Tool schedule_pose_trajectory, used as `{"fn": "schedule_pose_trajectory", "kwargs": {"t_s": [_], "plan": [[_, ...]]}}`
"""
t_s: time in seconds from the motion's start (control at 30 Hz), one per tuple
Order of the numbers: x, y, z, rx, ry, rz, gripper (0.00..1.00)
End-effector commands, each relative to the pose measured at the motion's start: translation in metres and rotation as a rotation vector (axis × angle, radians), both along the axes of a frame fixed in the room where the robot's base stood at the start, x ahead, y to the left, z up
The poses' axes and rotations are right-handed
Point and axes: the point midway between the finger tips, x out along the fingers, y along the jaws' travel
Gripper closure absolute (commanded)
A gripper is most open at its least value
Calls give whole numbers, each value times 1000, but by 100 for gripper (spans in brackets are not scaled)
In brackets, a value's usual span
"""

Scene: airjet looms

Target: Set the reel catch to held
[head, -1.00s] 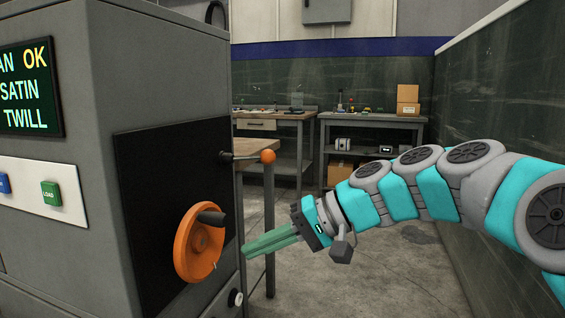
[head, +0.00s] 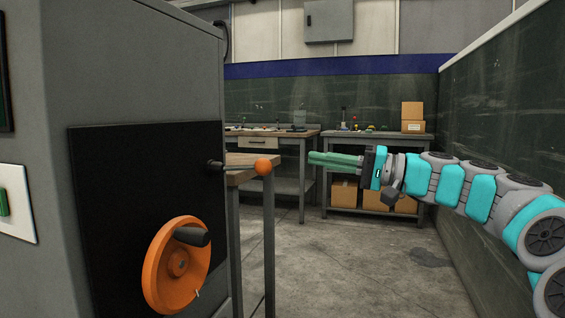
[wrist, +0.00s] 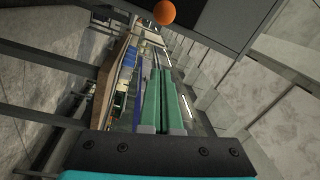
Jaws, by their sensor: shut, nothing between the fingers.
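The reel catch appears to be the lever with an orange ball knob (head: 263,167) on the black panel of the grey machine. Its thin rod runs about level from a dark pivot out to the right. The knob also shows at the top of the wrist view (wrist: 164,12). My gripper (head: 311,158) is shut and empty, with its green fingers pointing left. In the head view it sits to the right of the knob at about its height, with a gap between them. The fingers also show in the wrist view (wrist: 159,75). I see no label for the lever's positions.
An orange handwheel (head: 170,280) with a dark handle sits below the lever on the black panel (head: 120,200). A wooden bench (head: 240,177) stands behind the knob. A shelf table (head: 375,150) with boxes is at the back. A dark green wall (head: 490,125) runs along the right.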

Motion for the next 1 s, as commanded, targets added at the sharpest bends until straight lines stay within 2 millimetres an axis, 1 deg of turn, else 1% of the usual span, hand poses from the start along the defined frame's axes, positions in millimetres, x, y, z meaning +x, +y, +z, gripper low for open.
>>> {"fn": "schedule_pose_trajectory", "kwargs": {"t_s": [0.17,0.4,0.67,0.73,0.87,1.0], "plan": [[5,14,1,-1,0,3,100],[19,56,5,-4,0,2,100],[34,97,10,-2,0,3,100],[24,93,8,0,-1,1,100],[12,94,2,-1,2,1,100],[1,94,1,-1,-2,1,100]]}}
